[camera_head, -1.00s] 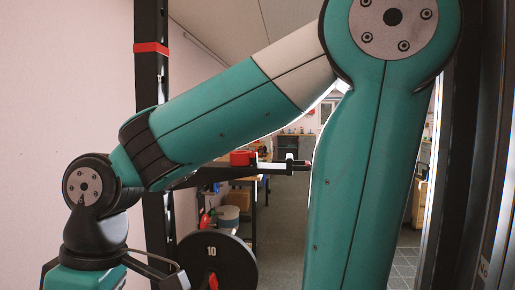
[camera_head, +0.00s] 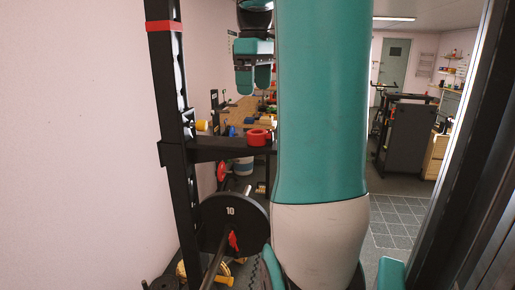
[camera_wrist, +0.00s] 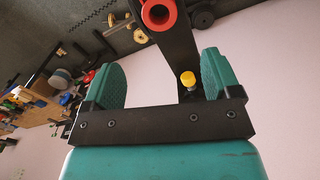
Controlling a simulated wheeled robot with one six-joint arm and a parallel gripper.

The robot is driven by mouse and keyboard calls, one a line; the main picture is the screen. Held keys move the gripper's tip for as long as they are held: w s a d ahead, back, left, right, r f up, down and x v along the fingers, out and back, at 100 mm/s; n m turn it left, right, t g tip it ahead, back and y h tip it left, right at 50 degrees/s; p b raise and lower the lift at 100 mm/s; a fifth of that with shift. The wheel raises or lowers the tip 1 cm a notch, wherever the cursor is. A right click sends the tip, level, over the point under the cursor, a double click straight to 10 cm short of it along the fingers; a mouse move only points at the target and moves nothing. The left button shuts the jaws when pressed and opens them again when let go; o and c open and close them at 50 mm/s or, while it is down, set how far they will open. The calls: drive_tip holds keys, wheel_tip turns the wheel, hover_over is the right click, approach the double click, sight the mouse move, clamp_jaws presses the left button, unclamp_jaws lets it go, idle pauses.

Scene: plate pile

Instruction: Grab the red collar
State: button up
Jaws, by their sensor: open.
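The red collar (camera_head: 258,137) is a short thick ring. It sits on the black arm (camera_head: 215,148) of the rack, at the right end that shows before my own arm hides the rest. In the wrist view the red collar (camera_wrist: 172,20) is at the top edge, partly cut off, its dark hole facing the camera. My gripper (camera_head: 254,86) is open and empty, pointing down above the collar, apart from it. In the wrist view my gripper's (camera_wrist: 168,64) green fingers stand wide apart, with the collar beyond their tips.
A yellow knob (camera_head: 201,125) is on the rack by the black upright (camera_head: 170,90). Below is a black weight plate (camera_head: 230,222) marked 10, with a red clip (camera_head: 234,240). A cluttered workbench (camera_head: 240,108) lies behind. Tiled floor (camera_head: 395,220) is open at right.

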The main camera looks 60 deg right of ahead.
sight(256, 132)
wheel_tip(256, 132, down, 12)
drive_tip(key=p, duration=0.3)
drive_tip(key=c, duration=1)
